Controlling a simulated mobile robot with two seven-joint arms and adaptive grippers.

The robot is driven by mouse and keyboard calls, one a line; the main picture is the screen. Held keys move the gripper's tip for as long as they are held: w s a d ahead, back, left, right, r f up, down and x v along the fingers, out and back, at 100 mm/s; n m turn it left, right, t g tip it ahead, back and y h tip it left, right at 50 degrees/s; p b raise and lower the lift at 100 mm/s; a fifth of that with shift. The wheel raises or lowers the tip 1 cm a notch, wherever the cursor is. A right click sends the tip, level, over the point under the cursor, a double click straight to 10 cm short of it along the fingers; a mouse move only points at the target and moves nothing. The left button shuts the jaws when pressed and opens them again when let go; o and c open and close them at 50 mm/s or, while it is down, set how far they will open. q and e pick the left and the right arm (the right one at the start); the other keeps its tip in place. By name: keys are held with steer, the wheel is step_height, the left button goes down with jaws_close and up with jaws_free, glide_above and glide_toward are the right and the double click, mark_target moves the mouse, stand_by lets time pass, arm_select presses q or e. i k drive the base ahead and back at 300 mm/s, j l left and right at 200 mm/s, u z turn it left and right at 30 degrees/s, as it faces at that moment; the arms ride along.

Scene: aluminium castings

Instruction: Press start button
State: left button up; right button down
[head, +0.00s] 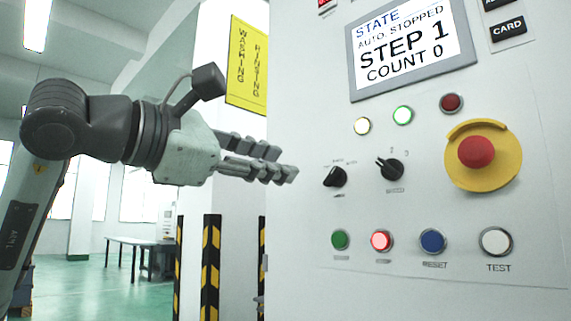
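My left gripper (279,163) comes in from the left and points right, toward the white control panel (300,215). Its two fingers show one above the other from the side; whether they are open or shut is unclear. No object shows in them. On the panel's bottom row are a green button (339,240), a lit red button (381,241), a blue button (432,241) labelled RESET and a white button (495,241) labelled TEST. The labels under green and red are too small to read. The gripper is above and left of the green button, apart from the buttons. My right gripper is not in view.
A display (410,45) reads AUTO. STOPPED, STEP 1, COUNT 0. Two black selector knobs (390,170) (335,177) and a red emergency button (476,151) on yellow sit above the bottom row. Striped posts (211,265) and a table (125,241) stand behind at left.

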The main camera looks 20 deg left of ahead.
mark_target(338, 240)
steer(key=k+j, duration=0.25)
steer(key=k, duration=0.2)
steer(key=k+j, duration=0.25)
steer(key=k, duration=0.25)
steer(key=k+j, duration=0.25)
steer(key=k, duration=0.2)
